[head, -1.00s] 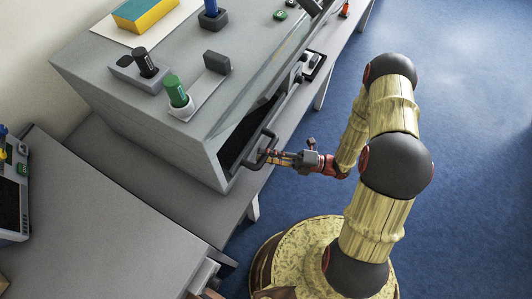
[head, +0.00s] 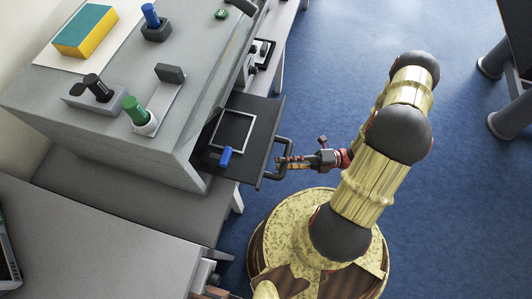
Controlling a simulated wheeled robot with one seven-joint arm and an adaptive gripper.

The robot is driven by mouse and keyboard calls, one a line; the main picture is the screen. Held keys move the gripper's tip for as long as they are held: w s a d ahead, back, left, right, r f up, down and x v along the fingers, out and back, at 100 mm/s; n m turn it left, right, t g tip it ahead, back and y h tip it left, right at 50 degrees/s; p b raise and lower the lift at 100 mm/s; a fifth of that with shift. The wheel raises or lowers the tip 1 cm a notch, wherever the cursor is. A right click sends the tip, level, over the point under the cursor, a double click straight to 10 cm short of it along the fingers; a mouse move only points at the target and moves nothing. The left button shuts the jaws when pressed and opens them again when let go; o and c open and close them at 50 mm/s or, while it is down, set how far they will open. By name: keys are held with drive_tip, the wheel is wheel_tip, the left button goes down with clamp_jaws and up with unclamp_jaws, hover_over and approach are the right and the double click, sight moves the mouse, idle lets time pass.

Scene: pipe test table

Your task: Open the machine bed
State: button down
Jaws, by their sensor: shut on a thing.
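The machine (head: 190,60) is a large grey box on a bench at the upper left. Its dark machine bed (head: 262,118) is slid out of the front opening to the right. A light square frame (head: 252,131) and a blue piece (head: 226,157) lie on the bed. A black bar handle (head: 284,146) stands on the bed's outer edge. My gripper (head: 281,162) is shut on this handle near its lower end. The inner part of the bed is hidden under the machine's housing.
On the machine's top stand a green cylinder (head: 133,109), a black one (head: 96,86), a blue one (head: 150,15) and a yellow-and-teal block (head: 83,31). A grey table (head: 90,245) is at lower left. Blue floor (head: 330,60) lies open to the right.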

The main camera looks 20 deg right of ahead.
drive_tip(key=shift+s+d+f, duration=0.1)
drive_tip(key=shift+s+d, duration=0.65)
drive_tip(key=shift+d, duration=0.2)
drive_tip(key=shift+s+d, duration=0.75)
drive_tip(key=shift+d, duration=0.2)
drive_tip(key=c, duration=1.7)
unclamp_jaws()
drive_tip(key=shift+o, duration=0.2)
drive_tip(key=v, duration=1.2)
